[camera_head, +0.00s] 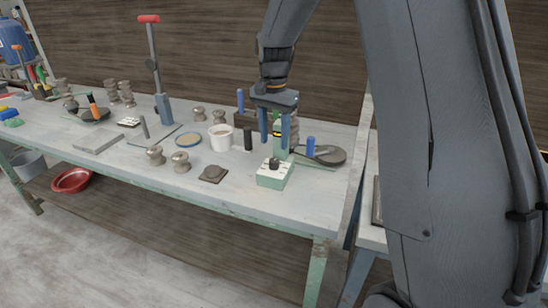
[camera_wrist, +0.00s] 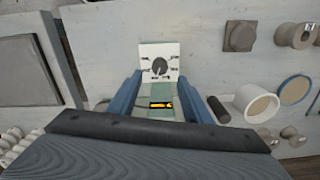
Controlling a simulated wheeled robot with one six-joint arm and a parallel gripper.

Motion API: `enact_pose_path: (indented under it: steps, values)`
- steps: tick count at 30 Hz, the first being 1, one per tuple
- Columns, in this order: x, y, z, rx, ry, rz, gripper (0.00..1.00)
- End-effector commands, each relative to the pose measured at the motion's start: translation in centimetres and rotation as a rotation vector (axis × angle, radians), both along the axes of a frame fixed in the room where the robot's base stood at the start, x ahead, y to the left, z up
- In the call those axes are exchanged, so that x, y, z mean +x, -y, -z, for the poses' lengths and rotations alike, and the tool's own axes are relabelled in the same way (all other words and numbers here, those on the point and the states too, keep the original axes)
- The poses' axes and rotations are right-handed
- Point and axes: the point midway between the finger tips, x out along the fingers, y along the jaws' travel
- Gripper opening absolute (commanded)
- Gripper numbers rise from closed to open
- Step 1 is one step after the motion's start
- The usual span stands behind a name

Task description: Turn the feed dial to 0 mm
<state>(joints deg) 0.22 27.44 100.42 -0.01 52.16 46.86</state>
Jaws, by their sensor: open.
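The feed dial is a dark round knob (camera_wrist: 159,66) on the white marked face of a small pale green box (camera_head: 273,178). The box stands near the front right of the table. The knob also shows on top of the box in the head view (camera_head: 274,163). The dial's markings are too small to read. My gripper (camera_head: 276,140) is open and empty, its two blue fingers pointing down, above and just behind the dial box. In the wrist view the fingers (camera_wrist: 151,95) stand apart, with the dial beyond their tips. A green block with a yellow-and-black display (camera_wrist: 161,105) shows between them.
A white cup (camera_head: 220,138) and a dark cylinder (camera_head: 248,139) stand left of the dial box. A round grey disc (camera_head: 328,155) with a blue handle (camera_head: 310,147) is to the right. The table (camera_head: 235,198) is bare in front.

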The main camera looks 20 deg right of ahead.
Motion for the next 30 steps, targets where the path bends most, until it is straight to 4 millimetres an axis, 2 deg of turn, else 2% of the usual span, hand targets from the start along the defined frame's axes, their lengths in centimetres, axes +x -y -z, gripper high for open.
enact_pose_path:
  steps: [15, 20, 27, 30]
  values:
    - [-0.1, 0.1, 6.7, 0.0, -0.003, 0.003, 0.45]
    - [-0.1, 0.1, 7.5, 0.0, -0.001, 0.003, 0.45]
    - [0.0, 0.1, 7.5, 0.0, 0.0, 0.003, 0.45]
    - [0.0, 0.1, 7.5, 0.0, 0.0, 0.003, 0.28]
